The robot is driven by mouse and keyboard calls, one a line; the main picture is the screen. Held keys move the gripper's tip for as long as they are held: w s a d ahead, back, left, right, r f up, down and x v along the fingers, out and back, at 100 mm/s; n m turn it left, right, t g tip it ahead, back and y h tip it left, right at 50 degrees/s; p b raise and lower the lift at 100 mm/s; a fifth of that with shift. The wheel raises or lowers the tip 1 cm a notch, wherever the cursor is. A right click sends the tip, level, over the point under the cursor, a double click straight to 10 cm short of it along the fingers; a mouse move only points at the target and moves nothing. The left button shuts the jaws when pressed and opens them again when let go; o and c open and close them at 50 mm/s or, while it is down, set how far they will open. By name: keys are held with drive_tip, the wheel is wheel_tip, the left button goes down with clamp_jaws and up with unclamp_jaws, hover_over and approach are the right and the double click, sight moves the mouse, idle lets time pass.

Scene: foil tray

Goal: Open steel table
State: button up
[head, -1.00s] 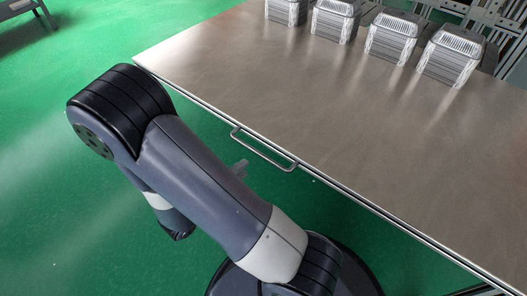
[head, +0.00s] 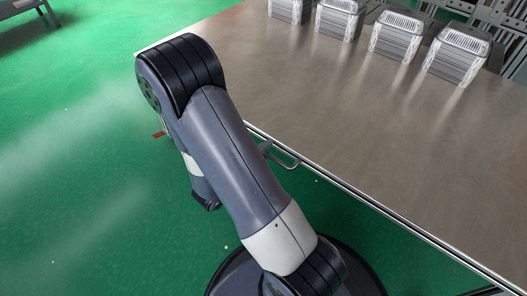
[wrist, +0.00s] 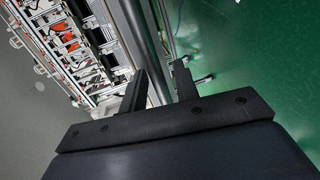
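The steel table (head: 350,120) has a broad brushed metal top. A bar handle (head: 287,161) sticks out from its front edge in the head view, partly hidden by my arm. My gripper is mostly hidden behind my arm there; a small grey finger part shows beside the handle's left end. In the wrist view, the two dark fingers of my gripper (wrist: 161,70) stand apart with a gap between them. Long metal bars run past the fingertips; I cannot tell whether one is the handle or whether the fingers touch it.
Several stacks of foil trays (head: 395,38) stand along the table's back edge. A rack with orange and white parts (wrist: 75,45) shows in the wrist view. Green floor (head: 80,200) is clear to the left. Another piece of furniture (head: 25,12) stands at the far left.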

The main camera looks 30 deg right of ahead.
drive_tip(key=shift+c, duration=0.4)
clamp_jaws()
